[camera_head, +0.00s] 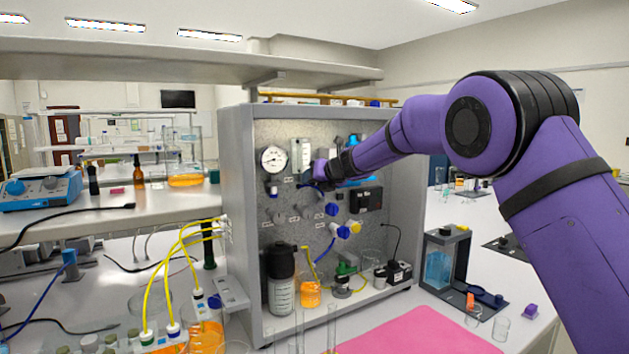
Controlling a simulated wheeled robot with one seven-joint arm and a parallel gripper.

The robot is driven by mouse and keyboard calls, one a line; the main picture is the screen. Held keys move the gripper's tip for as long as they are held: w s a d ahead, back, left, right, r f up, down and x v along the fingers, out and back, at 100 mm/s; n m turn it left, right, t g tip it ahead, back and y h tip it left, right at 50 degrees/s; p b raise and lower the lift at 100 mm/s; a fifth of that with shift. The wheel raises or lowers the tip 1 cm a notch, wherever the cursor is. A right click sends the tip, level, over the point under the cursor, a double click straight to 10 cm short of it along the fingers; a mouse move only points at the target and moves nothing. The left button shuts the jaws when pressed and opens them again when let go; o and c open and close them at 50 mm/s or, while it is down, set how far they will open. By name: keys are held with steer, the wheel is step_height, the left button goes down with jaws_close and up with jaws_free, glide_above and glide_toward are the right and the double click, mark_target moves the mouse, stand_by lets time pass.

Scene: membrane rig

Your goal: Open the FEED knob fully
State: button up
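The rig is a grey cabinet (237,200) with a speckled back panel (262,135) on the bench. Its panel carries a round white gauge (273,159), several knobs and small labels too small to read, so I cannot tell which knob is FEED. A grey knob (278,219) sits at the lower left and a blue knob (332,209) right of it. My purple arm reaches in from the right. My gripper (312,180) is at the panel's middle, right of the gauge and above the blue knob. Its fingers are too small and dark to tell whether they are open or touching anything.
Inside the cabinet stand a dark-capped bottle (281,280), an orange-filled beaker (310,293) and a black box (399,272). Blue and yellow fittings (346,230) stick out below my gripper. A pink mat (420,332) lies in front. Glass cylinders stand at the front edge.

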steer(key=shift+f+n+t+h, duration=0.15)
steer(key=shift+n+t+h, duration=0.15)
steer(key=shift+n+h, duration=0.35)
steer(key=shift+n, duration=0.25)
steer(key=o, duration=0.9)
steer(key=shift+s, duration=0.1)
steer(key=shift+s+d+r, duration=0.2)
steer(key=shift+r, duration=0.1)
steer(key=v, duration=1)
